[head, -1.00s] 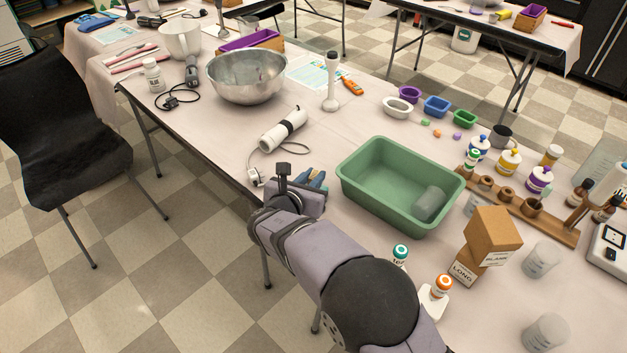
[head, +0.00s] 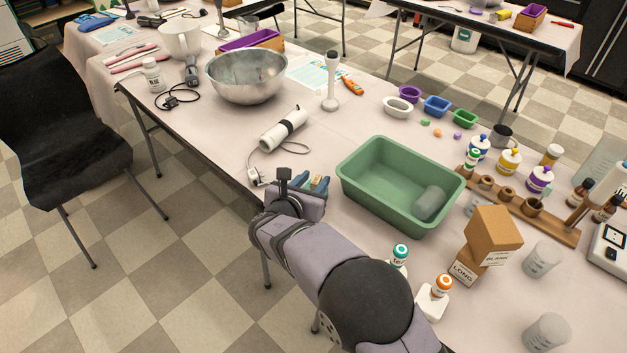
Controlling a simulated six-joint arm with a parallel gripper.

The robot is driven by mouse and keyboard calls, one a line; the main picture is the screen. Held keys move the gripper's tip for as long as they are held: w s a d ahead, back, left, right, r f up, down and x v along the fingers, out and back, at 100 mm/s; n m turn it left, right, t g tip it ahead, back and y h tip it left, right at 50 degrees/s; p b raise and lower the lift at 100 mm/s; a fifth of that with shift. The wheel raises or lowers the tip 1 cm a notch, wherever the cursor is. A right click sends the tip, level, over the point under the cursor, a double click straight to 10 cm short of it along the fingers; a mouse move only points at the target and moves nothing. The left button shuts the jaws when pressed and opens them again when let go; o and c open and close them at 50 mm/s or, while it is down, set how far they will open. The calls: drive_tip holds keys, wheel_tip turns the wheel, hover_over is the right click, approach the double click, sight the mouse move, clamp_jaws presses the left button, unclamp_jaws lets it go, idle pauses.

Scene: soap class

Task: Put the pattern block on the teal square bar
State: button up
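My gripper (head: 302,195) is low over the front edge of the table, left of the green tub. Its fingers are hidden behind my own wrist, so I cannot tell whether they are open or hold anything. Small blue and tan shapes (head: 318,184) show just beyond it, partly covered by it. I cannot tell what they are, or whether they touch my gripper. I cannot make out the pattern block or the teal square bar in the head view.
A green tub (head: 352,185) with a clear cup inside stands right of my gripper. A white corded tool (head: 284,130) lies behind it. A teal-capped bottle (head: 400,255), an orange-capped bottle (head: 440,290) and cardboard boxes (head: 485,240) stand at the right front.

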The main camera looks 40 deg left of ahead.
drive_tip(key=v, duration=1.2)
drive_tip(key=shift+r+b, duration=0.2)
drive_tip(key=shift+b, duration=0.15)
drive_tip(key=shift+w+d, duration=0.1)
drive_tip(key=shift+d, duration=0.05)
drive_tip(key=w+d+r+m+g+h+p, duration=0.1)
drive_tip(key=w+d+r+m+h+p, duration=0.2)
drive_tip(key=d, duration=0.7)
drive_tip(key=w+d+r+m+g+h+p, duration=0.2)
drive_tip(key=w+d+h+p, duration=0.3)
drive_tip(key=d, duration=0.6)
drive_tip(key=w+d+r+m+g+h+p, duration=0.1)
drive_tip(key=d+r+m+h+p, duration=0.3)
drive_tip(key=d, duration=0.6)
drive_tip(key=s+d+m+g+y+p, duration=0.2)
drive_tip(key=s+d+m+g+y, duration=0.1)
drive_tip(key=d+m, duration=0.8)
drive_tip(key=s+d+m+g+y+p, duration=0.3)
drive_tip(key=s+d+m, duration=0.4)
drive_tip(key=m, duration=1.3)
drive_tip(key=d+g+y, duration=0.1)
drive_tip(key=d+g, duration=0.1)
drive_tip(key=d, duration=0.2)
drive_tip(key=shift+s+d+f+g, duration=0.2)
drive_tip(key=shift+s+d+g, duration=0.1)
